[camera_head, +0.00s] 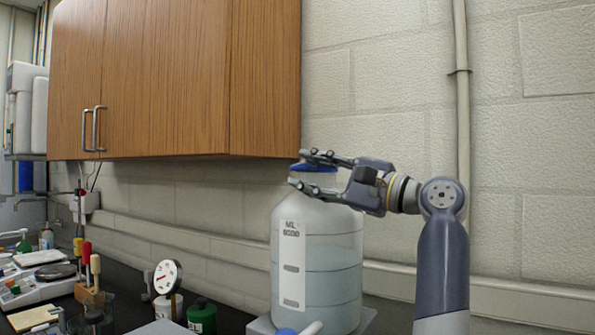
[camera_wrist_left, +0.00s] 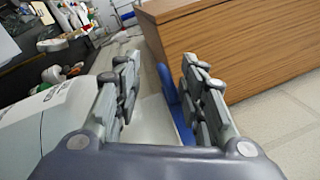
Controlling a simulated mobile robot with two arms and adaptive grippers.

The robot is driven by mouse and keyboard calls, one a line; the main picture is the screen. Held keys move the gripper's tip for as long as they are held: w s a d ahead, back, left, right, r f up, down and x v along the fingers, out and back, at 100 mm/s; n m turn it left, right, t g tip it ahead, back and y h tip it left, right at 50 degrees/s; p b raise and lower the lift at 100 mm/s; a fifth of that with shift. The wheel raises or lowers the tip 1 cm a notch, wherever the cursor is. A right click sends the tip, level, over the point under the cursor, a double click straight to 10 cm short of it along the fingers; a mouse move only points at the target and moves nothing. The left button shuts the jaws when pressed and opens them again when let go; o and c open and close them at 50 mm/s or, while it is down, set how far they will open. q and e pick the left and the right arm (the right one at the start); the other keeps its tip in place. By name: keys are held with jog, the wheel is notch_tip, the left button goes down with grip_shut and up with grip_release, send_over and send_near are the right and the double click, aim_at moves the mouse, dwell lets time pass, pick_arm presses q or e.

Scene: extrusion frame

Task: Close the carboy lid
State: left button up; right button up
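The carboy (camera_head: 342,255) is a large translucent white container with a white label, standing upright at centre right in the head view. Its blue lid (camera_head: 316,168) is at the top, partly hidden by my left gripper (camera_head: 318,172). One finger is above the lid and the other lower, in front of the neck. In the left wrist view, my left gripper (camera_wrist_left: 160,95) has its fingers apart, with the blue lid (camera_wrist_left: 174,98) between them, close to the right finger. I cannot tell whether the lid is fully seated. My right gripper is not in view.
A wooden wall cabinet (camera_head: 180,80) hangs left of and above the carboy, near the gripper. A dial gauge (camera_head: 166,277), a green container (camera_head: 202,317) and a wooden block holding tools (camera_head: 90,295) are on the dark bench to the left. A vertical pipe (camera_head: 461,90) runs behind my arm.

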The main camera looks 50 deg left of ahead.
pick_arm(q)
jog(key=v, duration=0.9)
jog(key=shift+w, duration=0.15)
